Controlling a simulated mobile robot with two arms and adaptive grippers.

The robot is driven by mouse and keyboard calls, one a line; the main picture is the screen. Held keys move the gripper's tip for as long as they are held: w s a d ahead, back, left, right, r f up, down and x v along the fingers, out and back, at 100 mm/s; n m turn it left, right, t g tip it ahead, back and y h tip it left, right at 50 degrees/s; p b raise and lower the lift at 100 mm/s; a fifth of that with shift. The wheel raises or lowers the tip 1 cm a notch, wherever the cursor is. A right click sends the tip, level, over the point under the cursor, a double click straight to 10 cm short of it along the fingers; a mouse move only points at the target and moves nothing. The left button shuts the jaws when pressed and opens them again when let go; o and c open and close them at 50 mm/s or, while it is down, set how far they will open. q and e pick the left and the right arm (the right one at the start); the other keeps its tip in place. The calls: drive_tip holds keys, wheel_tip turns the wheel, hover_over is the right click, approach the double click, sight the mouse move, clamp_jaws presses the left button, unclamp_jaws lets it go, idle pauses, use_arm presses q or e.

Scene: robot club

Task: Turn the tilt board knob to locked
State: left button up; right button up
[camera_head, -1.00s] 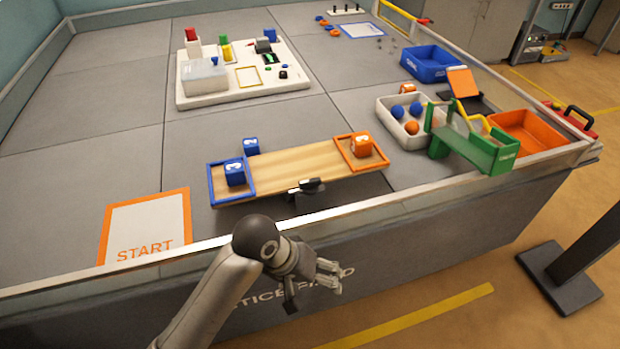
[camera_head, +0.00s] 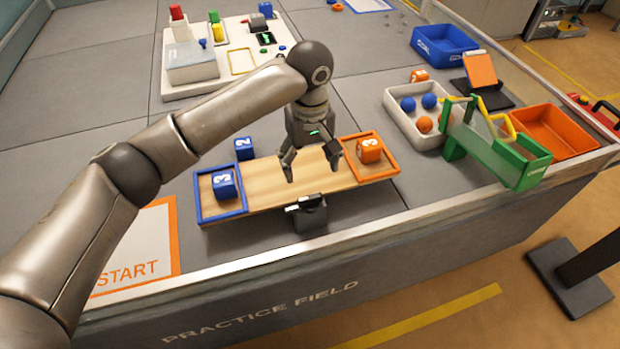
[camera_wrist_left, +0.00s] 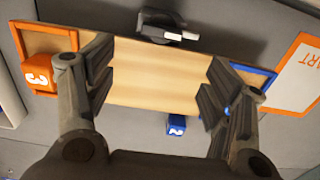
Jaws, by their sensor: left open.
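The tilt board (camera_head: 275,184) is a wooden plank with a blue-framed end at left and an orange-framed end at right. Its knob (camera_head: 306,203) is a dark bar with a light tip on a dark post at the board's front edge. The knob also shows at the top of the left wrist view (camera_wrist_left: 166,30). My left gripper (camera_head: 312,172) is open and empty, pointing down above the board, behind the knob in the head view. In the wrist view its fingers are spread on both sides of the plank. My right gripper is not in view.
A blue cube (camera_head: 224,187) sits in the blue end and an orange cube (camera_head: 369,151) in the orange end. Another blue cube (camera_head: 244,149) stands behind the board. A green ramp (camera_head: 495,150) and a white ball tray (camera_head: 400,130) stand to the right. The START mat (camera_head: 150,240) lies at left.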

sight(310, 197)
use_arm(q)
drive_tip(key=shift+s+f, duration=0.3)
drive_tip(key=shift+f, duration=0.3)
drive_tip(key=shift+s+f, duration=0.3)
drive_tip(key=shift+f, duration=0.25)
wheel_tip(310, 197, down, 4)
drive_tip(key=shift+w+r, duration=0.1)
drive_tip(key=shift+r, duration=0.1)
wheel_tip(310, 197, down, 3)
drive_tip(key=shift+w+r, duration=0.1)
drive_tip(key=shift+r, duration=0.05)
drive_tip(key=shift+f, duration=0.75)
drive_tip(key=c, duration=1)
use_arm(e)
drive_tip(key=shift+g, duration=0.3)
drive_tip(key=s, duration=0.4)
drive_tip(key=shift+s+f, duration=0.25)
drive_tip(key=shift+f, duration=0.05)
